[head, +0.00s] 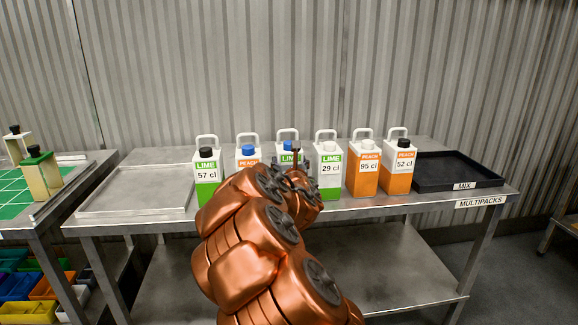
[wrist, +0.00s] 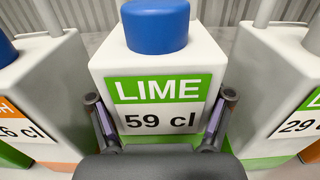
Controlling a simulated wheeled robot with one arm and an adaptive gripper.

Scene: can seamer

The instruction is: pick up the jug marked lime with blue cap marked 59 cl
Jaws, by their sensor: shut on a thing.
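The jug marked LIME 59 cl (wrist: 160,65) has a blue cap (wrist: 155,25), a white upper body and a green label. It fills the middle of the wrist view. In the head view this jug (head: 288,157) stands upright in the row, its lower part hidden behind my copper arm. My gripper (wrist: 160,115) is shut on it, with one finger at each side of the label. Whether its base touches the table is hidden.
A LIME 57 cl jug (head: 207,173) and a blue-capped PEACH jug (head: 247,153) stand to the left. A LIME 29 cl jug (head: 327,168) is close on the right, then two PEACH jugs, 95 cl (head: 365,175) and 52 cl (head: 400,172).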

